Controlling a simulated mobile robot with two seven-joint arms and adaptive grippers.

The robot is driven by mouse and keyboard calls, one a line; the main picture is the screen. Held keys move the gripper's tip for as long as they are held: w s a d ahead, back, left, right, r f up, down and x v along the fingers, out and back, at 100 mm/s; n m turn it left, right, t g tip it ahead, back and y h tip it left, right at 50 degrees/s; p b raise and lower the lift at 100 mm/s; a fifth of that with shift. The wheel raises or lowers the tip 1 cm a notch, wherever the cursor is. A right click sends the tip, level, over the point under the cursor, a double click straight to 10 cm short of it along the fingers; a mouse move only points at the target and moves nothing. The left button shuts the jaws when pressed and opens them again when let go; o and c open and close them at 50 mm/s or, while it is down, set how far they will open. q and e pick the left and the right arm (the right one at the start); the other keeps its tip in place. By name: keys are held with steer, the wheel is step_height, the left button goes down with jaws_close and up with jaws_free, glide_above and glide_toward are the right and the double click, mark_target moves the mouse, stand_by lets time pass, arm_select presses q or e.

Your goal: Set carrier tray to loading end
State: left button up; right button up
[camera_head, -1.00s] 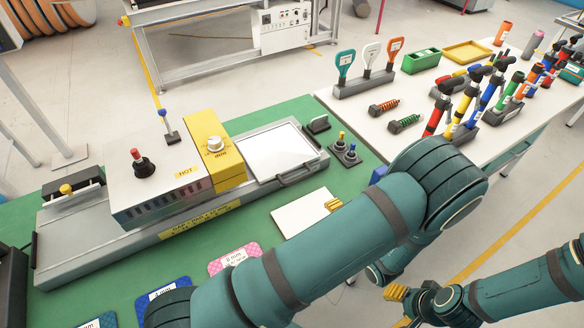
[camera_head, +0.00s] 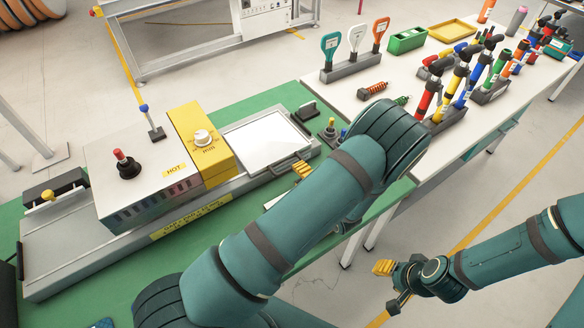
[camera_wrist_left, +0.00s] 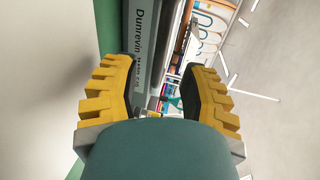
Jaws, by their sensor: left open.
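The carrier tray (camera_head: 265,146), a white plate in a grey frame with a dark handle along its near edge, is at the right end of the grey bench machine (camera_head: 70,255). My left gripper (camera_head: 303,168) reaches in from behind my arm, its yellow fingers close to the handle's right end. In the left wrist view the gripper (camera_wrist_left: 163,95) is open, with nothing clearly between its fingers. A grey machine side with lettering (camera_wrist_left: 144,50) runs beyond the gap. Contact with the handle cannot be told. My right gripper (camera_head: 383,268) hangs low over the floor, away from the tray.
The yellow unit (camera_head: 200,140) and a hot-marked housing (camera_head: 140,185) stand left of the tray. A dark block (camera_head: 307,110) and small knobs (camera_head: 330,130) sit near its right end. The white table (camera_head: 345,95) holds paddles and several tools.

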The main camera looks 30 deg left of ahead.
arm_select(q)
steer(key=shift+x, duration=2.2)
jaws_close()
